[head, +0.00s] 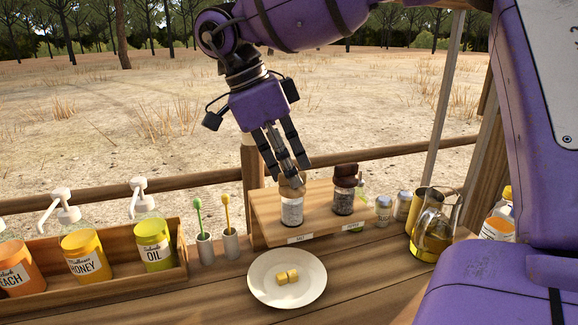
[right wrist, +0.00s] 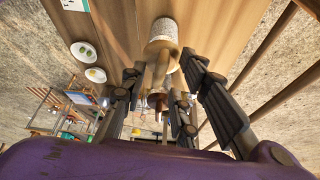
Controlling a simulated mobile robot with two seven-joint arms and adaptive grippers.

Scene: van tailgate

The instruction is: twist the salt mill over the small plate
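The salt mill (head: 292,207), a clear jar of pale grains with a light wooden top, stands upright on a small wooden shelf. My right gripper (head: 288,162) reaches down at its top from behind, fingers apart. In the right wrist view the salt mill (right wrist: 163,34) lies between the spread fingers of the gripper (right wrist: 162,68), with a gap visible on the right side. The small plate (head: 262,292), white and round, sits on the counter in front of the shelf and bears yellow cubes. My left gripper is out of view.
A dark-topped mill (head: 343,192) stands close to the right on the shelf (head: 318,222). Further right are shakers (head: 383,211) and a glass oil jug (head: 433,238). Left are cups with brushes (head: 204,248) and a wooden box (head: 120,283) of pump bottles.

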